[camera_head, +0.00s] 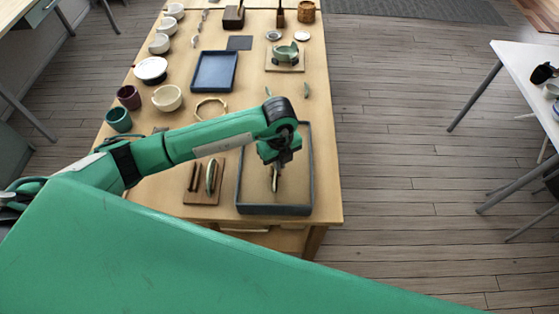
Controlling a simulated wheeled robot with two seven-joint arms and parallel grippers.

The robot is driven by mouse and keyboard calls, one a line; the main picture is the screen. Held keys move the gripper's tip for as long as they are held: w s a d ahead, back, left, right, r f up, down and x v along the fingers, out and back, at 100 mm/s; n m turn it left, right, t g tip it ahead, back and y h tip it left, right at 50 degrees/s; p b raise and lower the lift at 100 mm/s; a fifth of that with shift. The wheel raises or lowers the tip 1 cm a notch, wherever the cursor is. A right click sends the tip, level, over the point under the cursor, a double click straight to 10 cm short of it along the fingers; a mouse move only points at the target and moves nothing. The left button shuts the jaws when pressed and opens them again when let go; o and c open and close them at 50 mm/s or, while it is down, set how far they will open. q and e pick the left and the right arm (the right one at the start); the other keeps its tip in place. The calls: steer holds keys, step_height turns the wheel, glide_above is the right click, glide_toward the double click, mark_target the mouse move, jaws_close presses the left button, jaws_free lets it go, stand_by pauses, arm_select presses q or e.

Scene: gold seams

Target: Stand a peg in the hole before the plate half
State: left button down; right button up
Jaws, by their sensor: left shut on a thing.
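My left gripper (277,160) points down over the dark-framed tray (274,209) with a tan inside, near the table's front right. It is shut on what looks like a slim peg, mostly hidden by the fingers. A thin, pale, dark-edged piece (275,181) stands upright right below the fingers, perhaps a plate half seen edge-on. I cannot tell whether the gripper touches it. Left of the tray, a brown wooden block (201,200) bears a slim brown piece (194,176) and a pale curved upright piece (211,177). No hole can be made out. My right gripper is out of view.
Cups and bowls line the table's left edge, among them a cream bowl (167,98) and a teal cup (118,120). A blue-grey tray (214,71) lies behind my arm. A green broken bowl (285,54) sits on a board further back.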

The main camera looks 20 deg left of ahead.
arm_select(q)
steer(key=shift+f+b, duration=0.3)
steer(key=shift+f, duration=0.1)
stand_by(0.9)
steer(key=c, duration=1.5)
jaws_free()
steer(key=shift+s, duration=0.1)
steer(key=shift+c, duration=0.2)
steer(key=o, duration=0.4)
steer(key=shift+f, duration=0.1)
steer(key=shift+o, duration=0.2)
steer(key=shift+r+p, duration=1.95)
steer(key=shift+r, duration=1.2)
